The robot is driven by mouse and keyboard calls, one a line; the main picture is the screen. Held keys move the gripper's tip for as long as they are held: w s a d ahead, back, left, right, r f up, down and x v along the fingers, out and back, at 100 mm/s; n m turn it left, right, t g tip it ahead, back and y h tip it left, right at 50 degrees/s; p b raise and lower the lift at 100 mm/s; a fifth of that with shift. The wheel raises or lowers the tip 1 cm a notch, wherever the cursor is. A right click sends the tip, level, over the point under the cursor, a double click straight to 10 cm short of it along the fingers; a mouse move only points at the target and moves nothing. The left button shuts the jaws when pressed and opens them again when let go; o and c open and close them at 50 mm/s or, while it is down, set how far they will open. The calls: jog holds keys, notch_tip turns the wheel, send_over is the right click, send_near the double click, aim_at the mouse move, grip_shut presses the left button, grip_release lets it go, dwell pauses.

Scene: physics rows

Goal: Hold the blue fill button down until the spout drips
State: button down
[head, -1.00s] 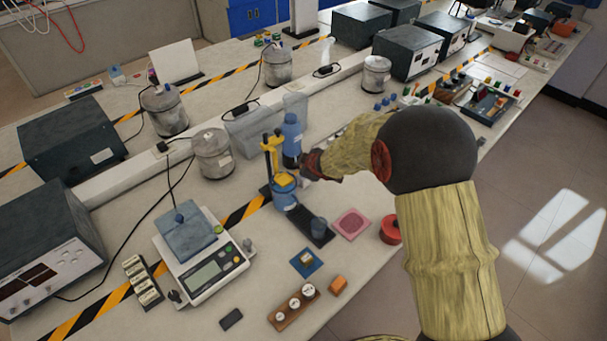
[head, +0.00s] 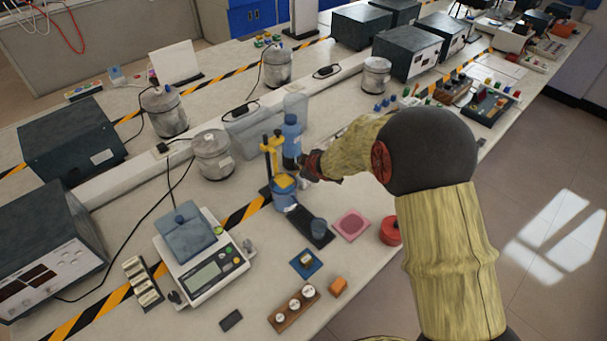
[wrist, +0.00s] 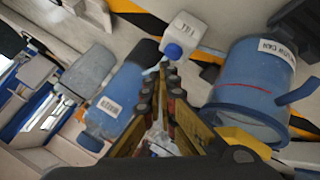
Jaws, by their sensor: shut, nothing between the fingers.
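The blue fill button (wrist: 173,51) is a round cap on a small white labelled box (wrist: 186,32) in the wrist view. My gripper (wrist: 166,68) is shut and empty, its tips right at the button's lower edge; I cannot tell whether they touch or press it. In the head view my gripper (head: 308,168) is beside the yellow stand (head: 273,150), and the button is not discernible. A blue jug (head: 284,195) stands under the stand's yellow part; a blue vessel with a red line (wrist: 250,95) shows in the wrist view. I cannot make out the spout's outlet or any drip.
A blue bottle (head: 291,138) stands just behind my gripper. A dark tray (head: 300,216) with a small cup (head: 318,228) lies in front. A pink mat (head: 351,225), a red round container (head: 391,230) and a scale (head: 205,265) are nearby.

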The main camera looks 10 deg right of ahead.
jog(key=shift+f, duration=0.15)
jog(key=shift+f+b, duration=0.3)
jog(key=shift+b, duration=0.05)
jog(key=shift+f+b, duration=0.4)
jog(key=shift+f, duration=0.05)
dwell(0.7)
jog(key=shift+r, duration=0.1)
dwell(4.8)
jog(key=shift+r+p, duration=0.8)
jog(key=shift+p, duration=0.15)
jog(key=shift+r, duration=0.1)
notch_tip(320, 180, up, 5)
jog(key=p, duration=0.5)
